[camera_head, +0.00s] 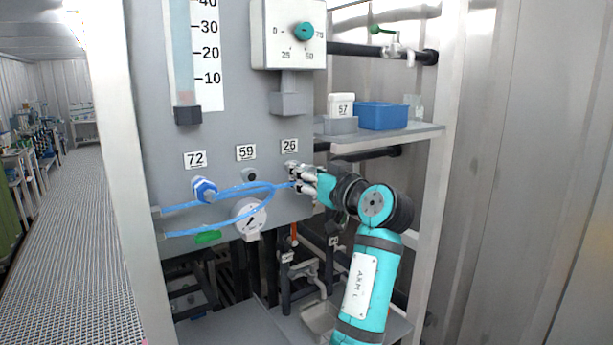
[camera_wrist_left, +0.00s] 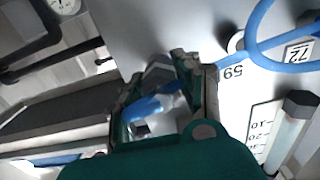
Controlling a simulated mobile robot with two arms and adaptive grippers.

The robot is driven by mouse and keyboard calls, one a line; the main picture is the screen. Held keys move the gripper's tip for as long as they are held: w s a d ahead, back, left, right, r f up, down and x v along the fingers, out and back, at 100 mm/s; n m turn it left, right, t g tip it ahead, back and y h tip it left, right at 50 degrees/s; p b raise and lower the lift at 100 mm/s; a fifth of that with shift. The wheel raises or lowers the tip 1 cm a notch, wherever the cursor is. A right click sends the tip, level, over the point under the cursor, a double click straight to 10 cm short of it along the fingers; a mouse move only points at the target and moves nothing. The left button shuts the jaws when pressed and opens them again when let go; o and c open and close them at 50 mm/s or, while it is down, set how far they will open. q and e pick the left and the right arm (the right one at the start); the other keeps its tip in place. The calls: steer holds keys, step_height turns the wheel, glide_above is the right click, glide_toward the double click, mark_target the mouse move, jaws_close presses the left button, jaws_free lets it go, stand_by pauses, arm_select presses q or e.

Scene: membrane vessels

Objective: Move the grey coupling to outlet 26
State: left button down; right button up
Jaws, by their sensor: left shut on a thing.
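My left gripper (camera_head: 297,180) is just below the label 26 (camera_head: 289,146), close to the panel. It is shut on the grey coupling (camera_wrist_left: 158,72) at the end of a blue hose (camera_wrist_left: 155,105), seen between the fingers in the left wrist view. The fingers hide outlet 26, so I cannot tell whether the coupling touches it or is seated. Outlet 59 (camera_head: 249,175) is a bare grey port left of my gripper. A blue coupling (camera_head: 204,190) sits below the label 72 (camera_head: 195,159). My right gripper is not in view.
Blue hoses (camera_head: 190,231) cross the panel from its left edge and loop near outlet 59. A round gauge (camera_head: 249,217) and green handle (camera_head: 207,237) are below. A dial box (camera_head: 288,35) is above. A shelf (camera_head: 385,138) with a blue bin (camera_head: 381,116) is to the right.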

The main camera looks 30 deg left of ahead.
arm_select(q)
steer(key=shift+w+a, duration=0.2)
steer(key=shift+a, duration=0.3)
stand_by(0.4)
steer(key=c, duration=0.8)
jaws_free()
steer(key=shift+c, duration=0.2)
steer(key=v, duration=0.7)
steer(key=shift+d, duration=0.15)
